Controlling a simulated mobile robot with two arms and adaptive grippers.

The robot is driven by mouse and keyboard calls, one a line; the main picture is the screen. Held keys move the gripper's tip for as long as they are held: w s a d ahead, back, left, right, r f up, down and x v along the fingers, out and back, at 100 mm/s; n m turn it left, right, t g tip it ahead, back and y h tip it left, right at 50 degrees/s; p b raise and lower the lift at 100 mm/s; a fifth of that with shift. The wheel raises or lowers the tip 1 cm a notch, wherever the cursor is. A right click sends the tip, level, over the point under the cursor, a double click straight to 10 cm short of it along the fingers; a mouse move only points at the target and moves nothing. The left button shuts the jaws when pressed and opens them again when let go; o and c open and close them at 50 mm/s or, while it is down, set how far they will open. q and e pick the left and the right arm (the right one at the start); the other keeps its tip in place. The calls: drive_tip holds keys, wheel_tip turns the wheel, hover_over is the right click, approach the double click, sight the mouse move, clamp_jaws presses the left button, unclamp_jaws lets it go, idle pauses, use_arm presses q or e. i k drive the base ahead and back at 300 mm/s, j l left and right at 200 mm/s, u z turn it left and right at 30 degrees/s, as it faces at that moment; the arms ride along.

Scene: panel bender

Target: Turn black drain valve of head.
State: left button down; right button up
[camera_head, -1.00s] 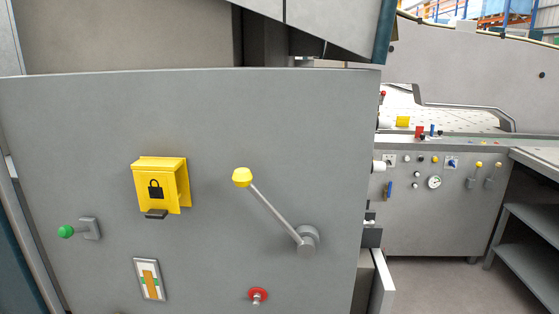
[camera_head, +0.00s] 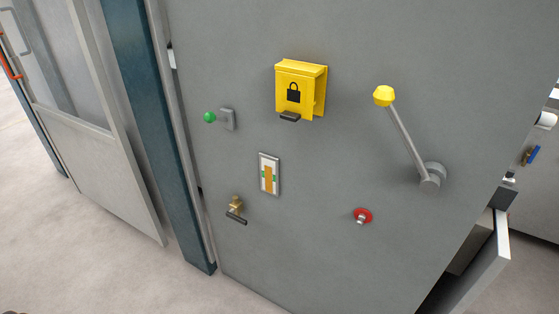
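The black drain valve (camera_head: 236,218) sits low on the left part of the grey machine panel, below the framed gauge. It has a brass body (camera_head: 236,204) with a short black handle that slopes slightly down to the right. Nothing covers it. Neither my left nor my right gripper shows in the head view.
The grey panel (camera_head: 340,150) also carries a green knob (camera_head: 209,117), a yellow lock box (camera_head: 302,88), a framed gauge (camera_head: 269,174), a yellow-knobbed lever (camera_head: 407,140) and a red button (camera_head: 362,216). A blue post (camera_head: 160,130) and grey door (camera_head: 95,170) stand left. Floor is clear in front.

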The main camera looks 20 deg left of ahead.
sight(229, 214)
drive_tip(key=u, duration=1.1)
